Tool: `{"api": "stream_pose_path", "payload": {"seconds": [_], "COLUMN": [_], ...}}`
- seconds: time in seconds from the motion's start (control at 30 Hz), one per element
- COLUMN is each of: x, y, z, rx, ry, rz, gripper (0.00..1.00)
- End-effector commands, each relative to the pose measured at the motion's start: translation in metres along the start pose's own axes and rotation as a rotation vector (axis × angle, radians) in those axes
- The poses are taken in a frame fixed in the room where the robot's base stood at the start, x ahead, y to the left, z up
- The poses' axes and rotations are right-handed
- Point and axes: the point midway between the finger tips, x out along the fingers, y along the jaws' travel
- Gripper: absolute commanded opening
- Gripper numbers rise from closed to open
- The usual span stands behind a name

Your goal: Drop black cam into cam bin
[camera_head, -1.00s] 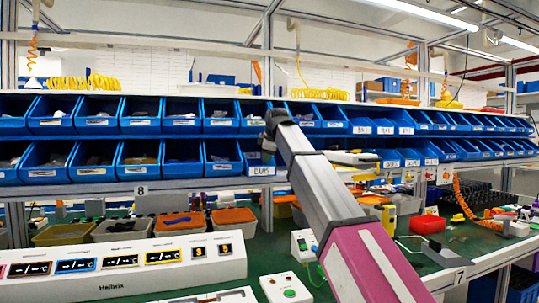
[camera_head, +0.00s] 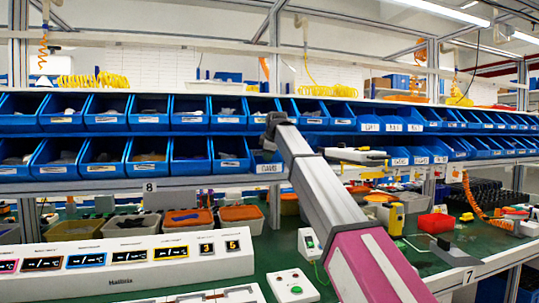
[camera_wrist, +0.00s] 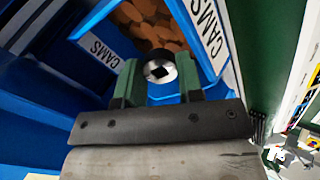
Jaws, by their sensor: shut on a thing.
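The black cam (camera_wrist: 159,54) shows in the wrist view as a small round dark piece with a pale face and a square dark hole. My gripper (camera_wrist: 157,77) is shut on it between two green fingers. The blue cam bin (camera_wrist: 208,30), labelled CAMS, lies below and beyond the cam in the wrist view, with brown round pieces (camera_wrist: 150,22) in it. The cam appears over the bin's opening; its height above the contents is hard to tell. In the head view my gripper (camera_head: 274,124) is at the CAMS bin (camera_head: 269,168), partly hiding it; the cam cannot be made out there.
Two rows of blue bins (camera_head: 192,147) line the shelf, with neighbours close beside the cam bin. A second CAMS label (camera_wrist: 103,50) shows in the wrist view. Below stand a white control panel (camera_head: 130,262), open trays (camera_head: 240,217) and a button box (camera_head: 293,287).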

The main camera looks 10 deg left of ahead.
Motion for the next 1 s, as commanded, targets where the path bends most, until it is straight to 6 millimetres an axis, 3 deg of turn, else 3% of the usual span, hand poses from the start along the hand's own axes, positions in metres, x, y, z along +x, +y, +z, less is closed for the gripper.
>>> {"api": "stream_pose_path", "payload": {"seconds": [0.33,0.37,0.43,0.8,1.0], "x": [0.002,0.002,0.002,0.001,-0.021], "y": [0.001,0.001,0.001,0.0,0.0], "z": [-0.001,-0.001,-0.001,-0.001,0.0], "rx": [0.0,0.0,0.0,0.0,0.0], "ry": [0.0,0.0,0.0,0.0,0.0], "rz": [0.0,0.0,0.0,-0.003,-0.001], "gripper": [0.12,0.41,0.63,0.64,0.64]}}
